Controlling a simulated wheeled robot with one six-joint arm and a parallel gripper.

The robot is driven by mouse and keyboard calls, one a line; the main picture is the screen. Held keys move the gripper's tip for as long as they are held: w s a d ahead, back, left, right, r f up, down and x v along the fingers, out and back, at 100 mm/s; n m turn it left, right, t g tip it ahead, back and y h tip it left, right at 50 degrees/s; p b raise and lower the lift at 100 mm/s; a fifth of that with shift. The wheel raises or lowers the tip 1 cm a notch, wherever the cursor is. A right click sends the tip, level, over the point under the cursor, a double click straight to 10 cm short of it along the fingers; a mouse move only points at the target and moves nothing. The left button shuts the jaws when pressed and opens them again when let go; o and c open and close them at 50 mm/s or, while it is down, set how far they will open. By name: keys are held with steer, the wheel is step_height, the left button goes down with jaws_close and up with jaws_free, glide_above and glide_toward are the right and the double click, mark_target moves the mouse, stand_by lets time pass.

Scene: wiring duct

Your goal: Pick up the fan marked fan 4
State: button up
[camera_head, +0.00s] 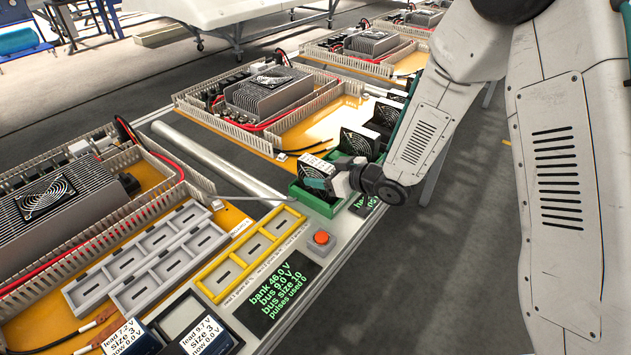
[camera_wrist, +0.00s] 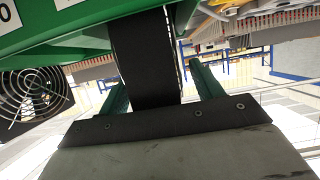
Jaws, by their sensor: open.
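A black fan (camera_head: 312,169) with a pale label on top stands in a green tray (camera_head: 311,197) at the bench's front edge. I cannot read a fan number on it. More black fans (camera_head: 358,145) stand in green holders behind it. My gripper (camera_head: 326,181) is at the nearest fan, one teal finger in front of its face. In the wrist view my gripper (camera_wrist: 160,92) is open, with a black body (camera_wrist: 146,55) between its green fingers. I cannot tell whether the fingers touch it. Another fan (camera_wrist: 35,95) with a wire grille shows at the left there.
A red button (camera_head: 321,238) and a green-text display (camera_head: 277,300) sit on the bench in front of the tray. A yellow slotted rack (camera_head: 250,254) and grey racks (camera_head: 150,258) lie left. The grey floor at right is clear beyond my arm.

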steer(key=c, duration=1.3)
steer(key=shift+o, duration=0.2)
